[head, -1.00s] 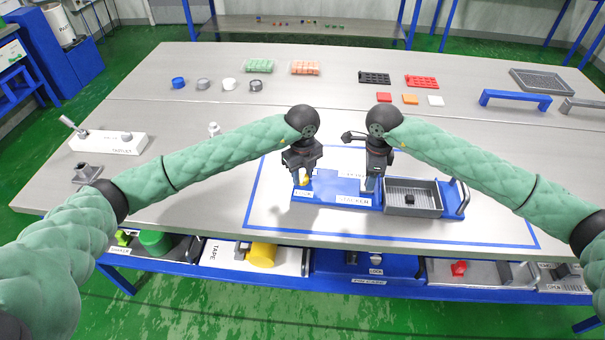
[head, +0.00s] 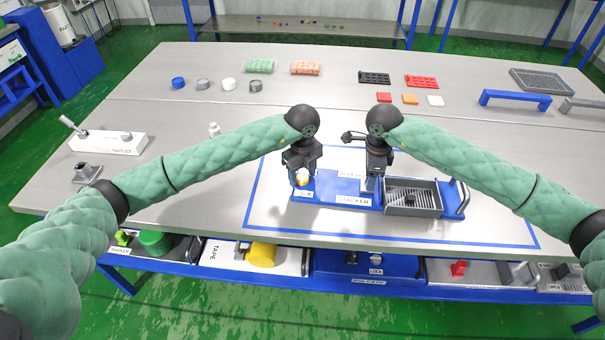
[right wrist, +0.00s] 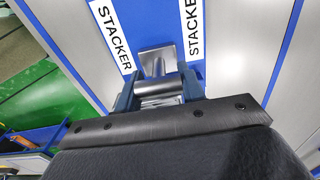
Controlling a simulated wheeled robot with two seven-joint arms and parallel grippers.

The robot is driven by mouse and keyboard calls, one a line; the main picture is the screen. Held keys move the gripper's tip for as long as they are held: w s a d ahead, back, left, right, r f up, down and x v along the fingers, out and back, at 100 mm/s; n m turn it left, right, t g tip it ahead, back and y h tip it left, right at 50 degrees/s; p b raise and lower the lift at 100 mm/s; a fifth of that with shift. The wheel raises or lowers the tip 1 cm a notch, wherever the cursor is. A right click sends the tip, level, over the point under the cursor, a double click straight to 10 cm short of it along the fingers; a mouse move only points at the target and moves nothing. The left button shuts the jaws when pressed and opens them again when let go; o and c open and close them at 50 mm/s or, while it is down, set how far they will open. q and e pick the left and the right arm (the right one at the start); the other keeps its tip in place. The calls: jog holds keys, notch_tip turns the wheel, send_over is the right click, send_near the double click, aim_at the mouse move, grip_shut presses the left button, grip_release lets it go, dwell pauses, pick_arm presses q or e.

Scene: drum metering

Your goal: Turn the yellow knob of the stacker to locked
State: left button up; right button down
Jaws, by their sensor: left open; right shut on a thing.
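The blue stacker (head: 345,202) lies inside the blue taped outline on the table. Its yellow knob (head: 303,178) is at its left end, partly hidden by my left gripper. My left gripper (head: 302,182) is open, with its fingers pointing down around or just above the knob; contact cannot be told. The knob's setting is not readable. My right gripper (head: 371,187) is shut on a metallic part (right wrist: 158,88) of the stacker, between the two STACKER labels in the right wrist view. In that view its fingertips (right wrist: 158,97) sit either side of this part.
A grey tray (head: 413,210) with a small dark piece in it is at the stacker's right end, beside an upright handle (head: 463,199). Coloured blocks, caps and trays stand at the back. A white box with a lever (head: 108,142) is at the left.

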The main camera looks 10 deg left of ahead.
aim_at(303, 177)
pick_arm(q)
notch_tip(303, 177, up, 12)
dwell(0.6)
pick_arm(e)
jog(key=c, duration=0.8)
grip_release()
jog(key=shift+o, duration=0.2)
jog(key=shift+r, duration=0.1)
